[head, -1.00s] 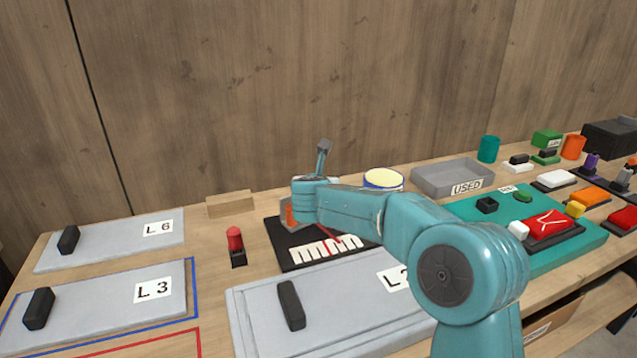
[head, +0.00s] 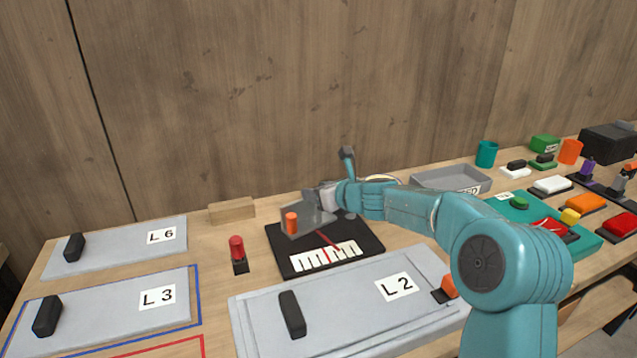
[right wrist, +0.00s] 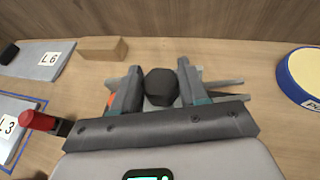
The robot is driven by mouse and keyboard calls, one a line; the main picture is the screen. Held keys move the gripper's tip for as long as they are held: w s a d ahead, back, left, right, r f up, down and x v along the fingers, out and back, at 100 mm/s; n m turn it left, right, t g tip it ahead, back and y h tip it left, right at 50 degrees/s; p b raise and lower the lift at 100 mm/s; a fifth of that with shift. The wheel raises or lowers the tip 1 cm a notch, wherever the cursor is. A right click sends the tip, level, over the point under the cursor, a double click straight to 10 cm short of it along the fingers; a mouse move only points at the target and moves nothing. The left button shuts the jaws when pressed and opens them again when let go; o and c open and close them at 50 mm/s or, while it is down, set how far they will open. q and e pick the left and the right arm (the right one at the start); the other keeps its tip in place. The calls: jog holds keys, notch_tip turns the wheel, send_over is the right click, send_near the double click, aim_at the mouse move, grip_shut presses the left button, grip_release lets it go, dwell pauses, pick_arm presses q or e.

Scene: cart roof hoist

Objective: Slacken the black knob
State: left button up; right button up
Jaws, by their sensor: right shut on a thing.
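The black knob (right wrist: 160,85) shows in the right wrist view, dark and rounded with flat sides, between my two fingers. My right gripper (right wrist: 158,90) is shut on it, one finger against each side. In the head view, my right gripper (head: 326,198) is at the right side of a grey block (head: 305,219) that stands on a black base (head: 350,242) with a white scale and red pointer. An orange peg (head: 291,222) is on the block's near face. The knob is hidden by the gripper in the head view. My left gripper is not in view.
A red-capped peg (head: 237,250) stands left of the black base, and a wooden block (head: 232,209) lies behind it. Grey panel L 2 (head: 345,310) is in front. A grey tray (head: 450,179) and a teal board (head: 515,208) are to the right.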

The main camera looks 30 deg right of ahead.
jog(key=n+y+p, duration=0.1)
jog(key=p, duration=0.1)
jog(key=n+y+p, duration=0.2)
jog(key=n+g+y+p, duration=0.1)
jog(key=y+p, duration=0.1)
jog(key=p, duration=0.1)
jog(key=shift+r+n, duration=0.3)
jog(key=shift+r, duration=0.05)
jog(key=shift+f+n+g+y+p, duration=0.15)
jog(key=shift+n+g+y+p, duration=0.35)
jog(key=shift+p, duration=0.3)
jog(key=shift+f+y, duration=0.1)
jog(key=shift+y, duration=0.2)
jog(key=shift+f, duration=0.1)
jog(key=o, duration=1)
jog(key=shift+c, duration=0.2)
jog(key=b+v, duration=0.1)
jog(key=v, duration=1.5)
jog(key=shift+s, duration=0.1)
